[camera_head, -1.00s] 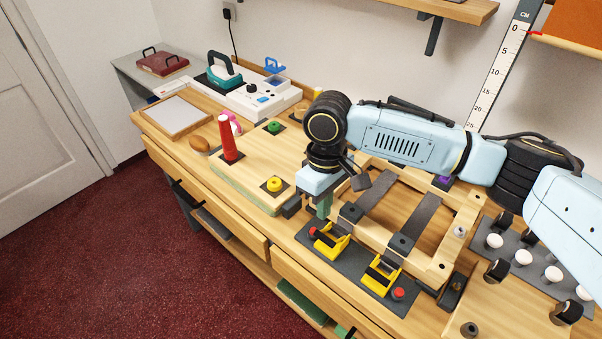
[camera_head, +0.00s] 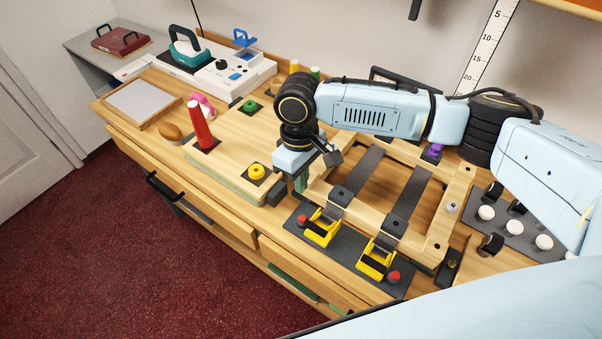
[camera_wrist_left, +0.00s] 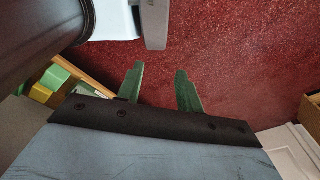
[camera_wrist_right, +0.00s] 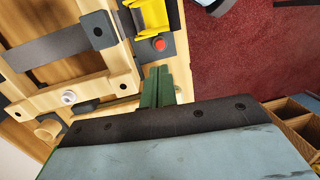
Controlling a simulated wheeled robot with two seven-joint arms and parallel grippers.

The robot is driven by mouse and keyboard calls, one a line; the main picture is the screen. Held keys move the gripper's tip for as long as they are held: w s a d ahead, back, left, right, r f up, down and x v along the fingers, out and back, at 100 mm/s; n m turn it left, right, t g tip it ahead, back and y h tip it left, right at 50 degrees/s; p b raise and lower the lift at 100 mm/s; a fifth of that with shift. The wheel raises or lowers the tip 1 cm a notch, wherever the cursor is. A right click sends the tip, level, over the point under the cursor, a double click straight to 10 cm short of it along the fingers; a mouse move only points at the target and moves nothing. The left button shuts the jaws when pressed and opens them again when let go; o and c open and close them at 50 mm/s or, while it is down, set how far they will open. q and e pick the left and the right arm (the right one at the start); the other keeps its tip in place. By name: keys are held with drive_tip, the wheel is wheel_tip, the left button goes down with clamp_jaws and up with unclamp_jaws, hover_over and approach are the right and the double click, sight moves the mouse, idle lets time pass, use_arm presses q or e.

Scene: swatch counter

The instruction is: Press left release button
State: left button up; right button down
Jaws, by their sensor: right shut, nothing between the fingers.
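The left release button (camera_head: 302,220) is a small red knob on a dark plate (camera_head: 341,257), beside the left yellow clamp (camera_head: 321,228). A second red button (camera_head: 394,277) is at the plate's right end, beside the right yellow clamp (camera_head: 376,259). My right gripper (camera_head: 300,187), with green fingers, is shut and empty. It is above the bench, just behind the left button and apart from it. In the right wrist view the shut fingers (camera_wrist_right: 158,75) point toward a red button (camera_wrist_right: 159,43). My left gripper (camera_wrist_left: 160,78) is open and empty over the red floor.
A wooden frame (camera_head: 437,246) with dark straps stands behind the plate. A yellow knob (camera_head: 257,171) and red cone (camera_head: 201,127) are on the board to the left. White knobs (camera_head: 487,212) stand on the right. The bench's front edge is close to the plate.

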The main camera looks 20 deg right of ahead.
sight(302, 217)
drive_tip(key=f, duration=0.6)
drive_tip(key=s+f, duration=0.1)
drive_tip(key=f, duration=0.2)
drive_tip(key=shift+s+a, duration=0.1)
use_arm(q)
drive_tip(key=shift+s, duration=0.6)
use_arm(e)
drive_tip(key=shift+f, duration=0.3)
